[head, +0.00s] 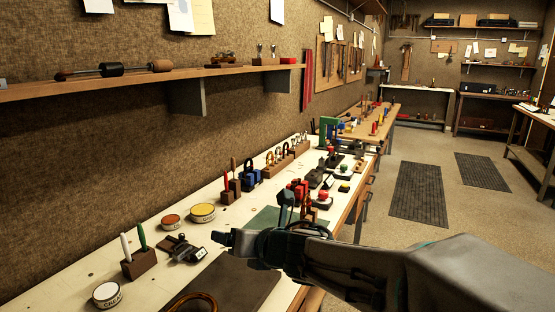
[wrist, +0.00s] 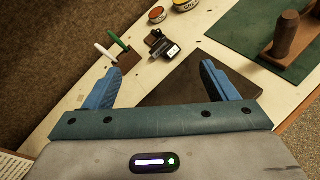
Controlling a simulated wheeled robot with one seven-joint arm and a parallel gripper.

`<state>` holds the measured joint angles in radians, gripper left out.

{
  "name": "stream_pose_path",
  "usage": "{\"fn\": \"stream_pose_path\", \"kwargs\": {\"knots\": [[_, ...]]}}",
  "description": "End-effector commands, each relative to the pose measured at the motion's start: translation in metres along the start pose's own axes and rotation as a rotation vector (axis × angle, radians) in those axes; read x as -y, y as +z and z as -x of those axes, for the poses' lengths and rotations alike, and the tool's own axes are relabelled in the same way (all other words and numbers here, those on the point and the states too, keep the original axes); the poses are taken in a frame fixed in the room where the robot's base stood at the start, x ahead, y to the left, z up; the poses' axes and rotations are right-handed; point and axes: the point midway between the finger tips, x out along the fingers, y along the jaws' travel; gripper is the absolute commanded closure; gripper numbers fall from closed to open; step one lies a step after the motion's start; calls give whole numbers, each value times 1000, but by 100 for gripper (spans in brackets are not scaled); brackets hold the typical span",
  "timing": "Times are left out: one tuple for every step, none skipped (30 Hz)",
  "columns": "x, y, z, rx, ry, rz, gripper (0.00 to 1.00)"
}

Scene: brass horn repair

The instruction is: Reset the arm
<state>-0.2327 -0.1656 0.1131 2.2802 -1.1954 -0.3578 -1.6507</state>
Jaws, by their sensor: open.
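My gripper shows in the wrist view (wrist: 170,82) with its two blue fingers spread wide apart and nothing between them. In the head view my arm reaches in from the lower right, and my gripper (head: 252,222) hangs over the front part of the long white workbench (head: 75,270). Below the fingers in the wrist view lies a dark flat mat (wrist: 188,80). The fingers touch no object that I can see.
A wooden block (head: 139,263) with white and green handled tools, a small dark device (head: 180,249) and round tins (head: 203,212) stand near my gripper. A wall shelf (head: 150,80) runs above the bench. Floor mats (head: 418,195) lie in the open aisle at right.

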Motion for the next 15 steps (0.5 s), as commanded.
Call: {"fn": "stream_pose_path", "kwargs": {"knots": [[11,6,7,20,-49,-88,21],[19,9,11,33,-81,-149,21],[30,12,16,52,-125,-238,21],[38,15,22,69,-162,-312,21],[47,16,28,88,-199,-390,21],[61,18,38,118,-254,-513,21],[72,19,46,145,-299,-612,21],[83,18,56,176,-345,-719,21],[98,16,69,220,-408,-872,21],[108,13,80,255,-452,-988,21],[117,9,90,290,-496,-1101,21],[129,2,105,341,-553,-1254,21],[136,-4,116,380,-596,-1369,21],[142,-11,126,421,-636,-1483,21],[149,-21,141,476,-689,-1634,21]]}}
